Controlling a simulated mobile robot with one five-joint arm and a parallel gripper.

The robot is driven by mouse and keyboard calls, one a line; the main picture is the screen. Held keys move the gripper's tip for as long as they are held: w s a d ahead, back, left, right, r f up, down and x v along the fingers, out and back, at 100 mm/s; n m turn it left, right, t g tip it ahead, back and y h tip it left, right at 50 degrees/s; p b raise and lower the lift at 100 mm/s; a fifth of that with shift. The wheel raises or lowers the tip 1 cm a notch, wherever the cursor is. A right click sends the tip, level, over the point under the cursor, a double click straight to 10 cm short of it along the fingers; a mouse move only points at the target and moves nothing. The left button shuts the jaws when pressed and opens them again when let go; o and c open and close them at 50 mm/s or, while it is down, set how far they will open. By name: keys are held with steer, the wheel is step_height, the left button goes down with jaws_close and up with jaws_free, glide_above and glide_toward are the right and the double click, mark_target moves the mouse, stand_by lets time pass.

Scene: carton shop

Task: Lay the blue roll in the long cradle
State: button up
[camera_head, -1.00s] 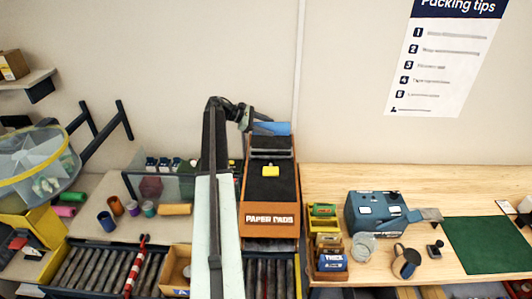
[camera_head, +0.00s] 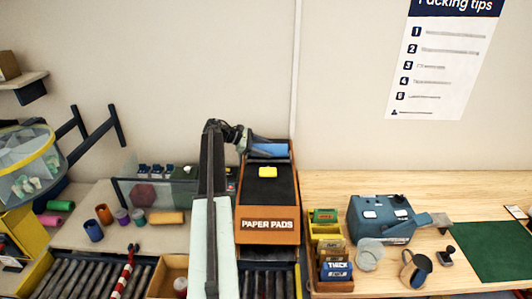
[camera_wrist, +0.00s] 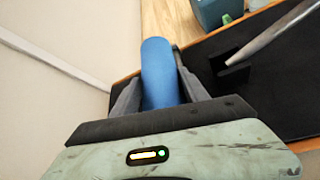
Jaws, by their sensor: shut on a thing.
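The blue roll (camera_head: 269,150) is held at the far end of the paper pads machine (camera_head: 268,224), which has an orange-brown body and a black top. In the wrist view the blue roll (camera_wrist: 157,70) lies lengthwise between the two dark fingers. My gripper (camera_wrist: 160,88) is shut on it. Whether the roll touches anything beneath it cannot be told. A dark notched bracket (camera_wrist: 230,72) stands on the black top beside the roll. I cannot tell for certain which part is the long cradle; my gripper and the roll cover some of that area.
A yellow block (camera_head: 268,172) sits on the black top. A pale metal bar (camera_wrist: 265,35) slants over it in the wrist view. Loose rolls (camera_head: 104,214) lie left.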

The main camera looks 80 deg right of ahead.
steer(key=shift+f+b, duration=0.65)
steer(key=o, duration=1.6)
steer(key=shift+r, duration=0.1)
steer(key=shift+r, duration=0.15)
steer(key=shift+w+a+r+p, duration=0.1)
steer(key=shift+w+r+p, duration=0.15)
steer(key=shift+r+p, duration=0.3)
steer(key=shift+w+a+r+p, duration=0.1)
steer(key=shift+w+r+p, duration=0.1)
steer(key=shift+r+p, duration=0.35)
steer(key=p+v, duration=0.4)
steer(key=v, duration=0.6)
steer(key=shift+w+f+p, duration=0.2)
steer(key=shift+w+p, duration=0.15)
steer(key=shift+w, duration=0.05)
steer(key=shift+a, duration=0.1)
